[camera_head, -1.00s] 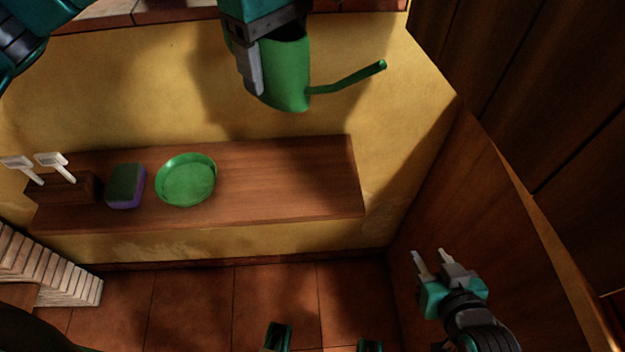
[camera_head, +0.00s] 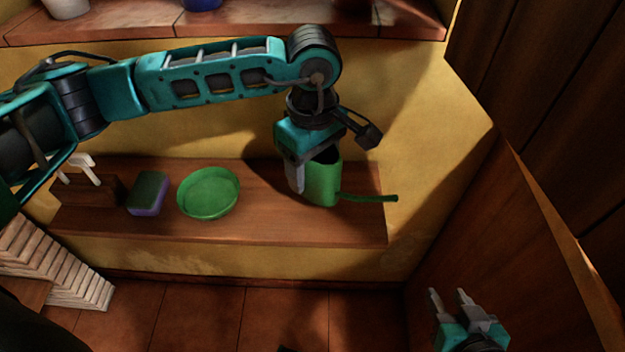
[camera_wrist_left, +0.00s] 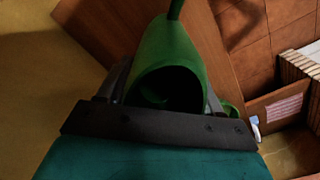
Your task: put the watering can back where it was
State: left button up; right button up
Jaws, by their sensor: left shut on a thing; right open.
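The green watering can (camera_head: 324,183) is upright at the right part of the wooden shelf (camera_head: 270,222), its spout pointing right. I cannot tell whether its base touches the shelf. My left gripper (camera_head: 314,178) is shut on it from above, with one finger showing on its left side. In the left wrist view the can (camera_wrist_left: 170,60) fills the space between the fingers, its dark opening toward the camera. My right gripper (camera_head: 462,303) is open and empty at the lower right, well apart from the can.
On the shelf, left of the can, are a green dish (camera_head: 208,193), a sponge (camera_head: 149,193) and a wooden block (camera_head: 88,188) with white-handled tools. A brick ledge (camera_head: 250,22) with pots is above. A wooden panel (camera_head: 500,230) stands at right. Shelf between dish and can is clear.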

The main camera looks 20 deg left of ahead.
aim_at(313, 183)
pick_arm(q)
jog(key=shift+f, duration=1.9)
jog(key=shift+b, duration=0.3)
jog(key=shift+f, duration=0.2)
jog(key=o, duration=1.5)
